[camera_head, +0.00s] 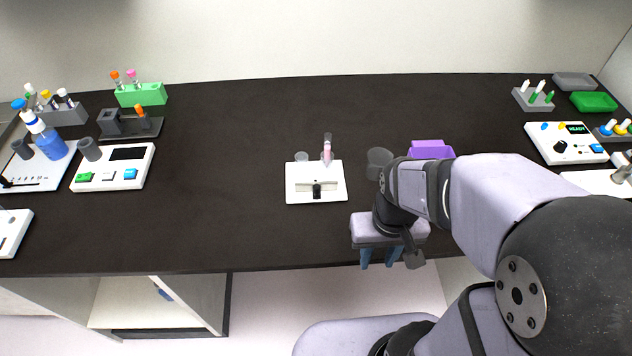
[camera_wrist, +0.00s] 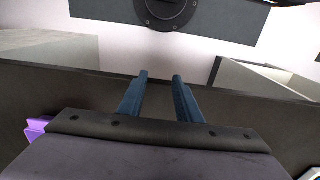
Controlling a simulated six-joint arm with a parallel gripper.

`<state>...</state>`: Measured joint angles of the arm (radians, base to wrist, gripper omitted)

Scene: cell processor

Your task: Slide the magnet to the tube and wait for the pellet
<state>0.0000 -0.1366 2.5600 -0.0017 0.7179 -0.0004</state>
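The white magnet stand (camera_head: 301,190) lies flat near the middle of the dark bench. A black knob, seemingly the sliding magnet (camera_head: 317,190), sits in a slot near its front. A clear tube with pinkish contents (camera_head: 327,152) stands upright at the back right of the stand; whether the knob touches it is not shown, but a gap shows between them. My gripper (camera_head: 378,258) is to the right and in front of the stand, over the bench's front edge. Its blue fingers point down. In the wrist view the fingers (camera_wrist: 160,95) are apart with nothing between them.
Devices and racks fill both bench ends. The bench left of the stand is clear.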

